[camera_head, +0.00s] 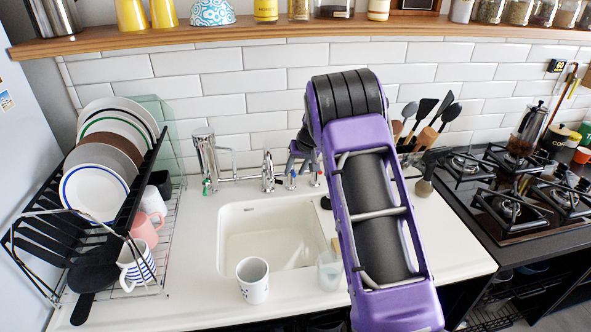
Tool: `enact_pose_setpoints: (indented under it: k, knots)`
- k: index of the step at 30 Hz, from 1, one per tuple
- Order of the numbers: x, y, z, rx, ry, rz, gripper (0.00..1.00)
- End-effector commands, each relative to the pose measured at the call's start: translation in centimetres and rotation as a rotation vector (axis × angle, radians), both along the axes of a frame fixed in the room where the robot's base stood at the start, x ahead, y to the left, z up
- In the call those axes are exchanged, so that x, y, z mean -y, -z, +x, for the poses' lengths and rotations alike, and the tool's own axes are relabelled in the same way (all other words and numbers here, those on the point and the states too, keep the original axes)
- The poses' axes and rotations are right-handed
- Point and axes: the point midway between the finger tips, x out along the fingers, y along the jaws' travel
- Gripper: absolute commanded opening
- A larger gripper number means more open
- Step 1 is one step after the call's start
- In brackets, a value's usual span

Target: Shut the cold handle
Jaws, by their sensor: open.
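The chrome tap (267,172) stands on the counter behind the white sink. A small chrome handle with a blue mark (291,180) stands just to its right and looks like the cold handle; how far it is turned is too small to tell. Another small chrome fitting (314,180) is beside it. My gripper (301,166) is open and points down over these fittings, close to the blue-marked handle. My purple arm hides part of the gripper and the area to its right, and I cannot tell whether the fingers touch the handle.
A white mug (252,280) stands at the sink's front edge, with a clear glass (329,270) to its right. A tall chrome cylinder (204,155) stands left of the tap. A dish rack (60,235) fills the left counter. The gas hob (505,210) is at right.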

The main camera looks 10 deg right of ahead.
Motion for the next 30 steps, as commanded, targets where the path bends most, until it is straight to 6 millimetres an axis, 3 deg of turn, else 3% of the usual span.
enact_pose_setpoints:
  k: [7, 12, 15, 30]
  knots:
    - [-0.01, 0.06, 0.04, 0.000, 0.000, 0.000, 0.43]
    - [-0.01, 0.04, 0.03, 0.000, 0.000, 0.000, 0.13]
    - [-0.01, 0.05, 0.02, 0.000, 0.000, 0.000, 0.00]
    - [-0.26, 0.04, 0.01, 0.001, 0.042, 0.001, 0.00]
